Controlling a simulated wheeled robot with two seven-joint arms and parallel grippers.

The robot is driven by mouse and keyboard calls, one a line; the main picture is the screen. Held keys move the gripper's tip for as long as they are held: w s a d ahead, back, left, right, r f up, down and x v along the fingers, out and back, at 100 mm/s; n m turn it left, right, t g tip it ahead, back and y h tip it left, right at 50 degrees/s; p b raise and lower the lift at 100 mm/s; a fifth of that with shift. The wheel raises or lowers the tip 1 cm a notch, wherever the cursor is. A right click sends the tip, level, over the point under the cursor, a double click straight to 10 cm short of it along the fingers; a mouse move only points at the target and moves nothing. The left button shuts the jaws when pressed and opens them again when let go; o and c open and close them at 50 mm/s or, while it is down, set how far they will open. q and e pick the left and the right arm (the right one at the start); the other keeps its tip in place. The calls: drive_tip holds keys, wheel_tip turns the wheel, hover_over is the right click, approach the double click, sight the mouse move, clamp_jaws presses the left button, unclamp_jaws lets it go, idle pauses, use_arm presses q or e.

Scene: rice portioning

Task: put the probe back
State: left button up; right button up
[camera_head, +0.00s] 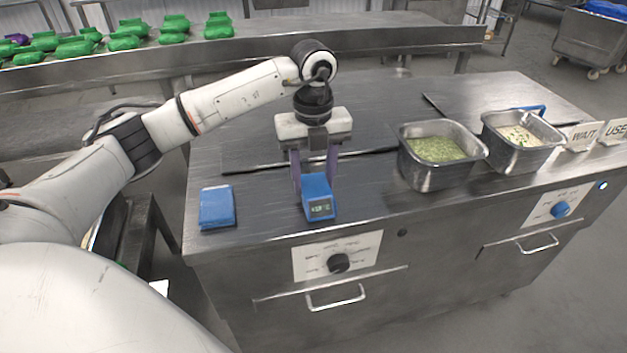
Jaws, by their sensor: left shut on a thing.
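The probe (318,206) is a blue device with a small dark display on its front. It stands near the front edge of the steel counter in the middle of the view. My left gripper (315,175) points down with its two fingers shut on either side of the probe. I cannot tell whether the probe's underside touches the counter. A flat blue block or folded cloth (217,207) lies on the counter to the left of the probe, apart from it. My right gripper is not in view.
A steel pan of green food (437,149) and a steel pan of pale food (519,136) stand to the right. A WAIT sign (583,137) and a second sign (616,131) stand beyond them. A conveyor (400,37) with green bags (124,43) runs behind.

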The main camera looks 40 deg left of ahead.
use_arm(q)
drive_tip(key=shift+f, duration=0.55)
drive_tip(key=o, duration=1)
drive_tip(key=shift+o, duration=0.2)
